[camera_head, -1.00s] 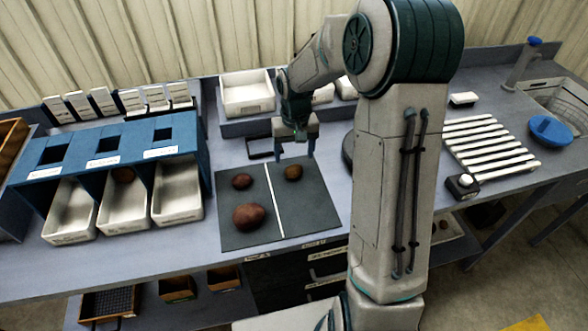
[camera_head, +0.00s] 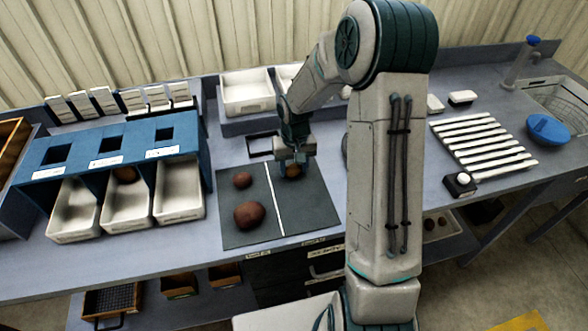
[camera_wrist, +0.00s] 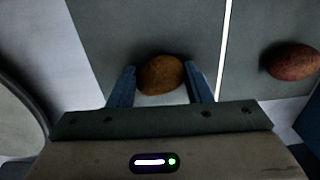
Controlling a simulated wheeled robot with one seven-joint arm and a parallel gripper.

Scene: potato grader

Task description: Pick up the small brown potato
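The small brown potato (camera_wrist: 160,75) lies on the right part of the dark mat (camera_head: 318,212), right of the white line. My gripper (camera_wrist: 161,83) is over it, with one blue finger on each side of the potato in the wrist view. The fingers look apart, with small gaps to the potato, and I see no firm grip. In the head view my gripper (camera_head: 293,168) hides much of the potato (camera_head: 292,172). A small reddish potato (camera_head: 243,180) and a larger red-brown potato (camera_head: 249,214) lie left of the line.
A blue rack (camera_head: 108,160) with white bins stands left of the mat; its middle bin (camera_head: 127,208) holds a brown potato. White trays (camera_head: 248,97) stand on a raised shelf behind. A white slatted rack (camera_head: 482,142) and a blue round lid (camera_head: 548,129) are at right.

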